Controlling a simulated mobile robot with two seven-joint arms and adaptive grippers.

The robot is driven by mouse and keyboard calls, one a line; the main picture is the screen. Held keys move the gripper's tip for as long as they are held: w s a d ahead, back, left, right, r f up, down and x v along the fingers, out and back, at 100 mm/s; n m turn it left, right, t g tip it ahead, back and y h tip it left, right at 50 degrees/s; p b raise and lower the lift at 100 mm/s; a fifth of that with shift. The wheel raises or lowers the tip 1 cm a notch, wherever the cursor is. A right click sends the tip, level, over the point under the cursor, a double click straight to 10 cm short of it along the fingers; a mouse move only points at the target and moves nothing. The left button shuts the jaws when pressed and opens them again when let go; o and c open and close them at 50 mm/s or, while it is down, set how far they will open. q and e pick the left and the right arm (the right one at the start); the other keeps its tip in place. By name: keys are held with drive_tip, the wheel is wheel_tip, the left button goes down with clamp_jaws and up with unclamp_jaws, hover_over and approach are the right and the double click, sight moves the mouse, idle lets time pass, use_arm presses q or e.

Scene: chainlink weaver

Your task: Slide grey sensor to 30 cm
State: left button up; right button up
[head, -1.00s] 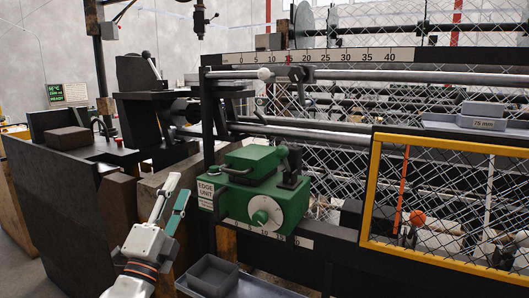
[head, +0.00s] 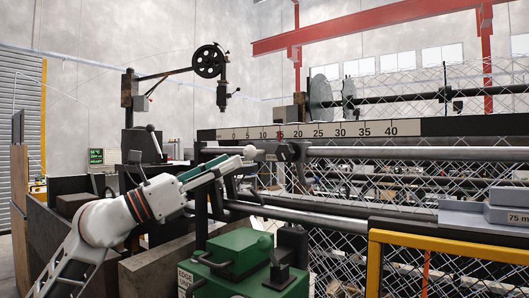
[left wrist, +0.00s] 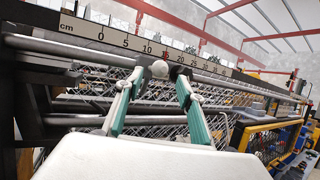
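The grey sensor looks like the dark grey clamp block (head: 287,151) on the upper rail, just under the scale (head: 322,130) near the 15 to 20 marks. A pale round knob (head: 250,153) sticks out at its left. My left gripper (head: 238,164) reaches up from the left with its tips close to the knob. In the left wrist view its two green-backed fingers (left wrist: 159,76) are apart, with the knob (left wrist: 160,69) seen between the tips. Whether they touch it I cannot tell. The right fingertip partly hides the block there. My right gripper is not in view.
The green edge unit (head: 232,255) stands below the rail. A yellow-framed mesh guard (head: 450,243) is at the lower right, with a grey block marked 75 mm (head: 508,214) above it. Rails and chainlink mesh lie behind.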

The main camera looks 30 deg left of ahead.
sight(250, 151)
use_arm(q)
drive_tip(key=shift+p+x, duration=1.55)
drive_tip(key=shift+x, duration=2.1)
drive_tip(key=shift+r, duration=0.1)
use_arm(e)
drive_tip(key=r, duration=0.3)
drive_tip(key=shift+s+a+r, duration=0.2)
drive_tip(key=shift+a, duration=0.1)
use_arm(q)
clamp_jaws()
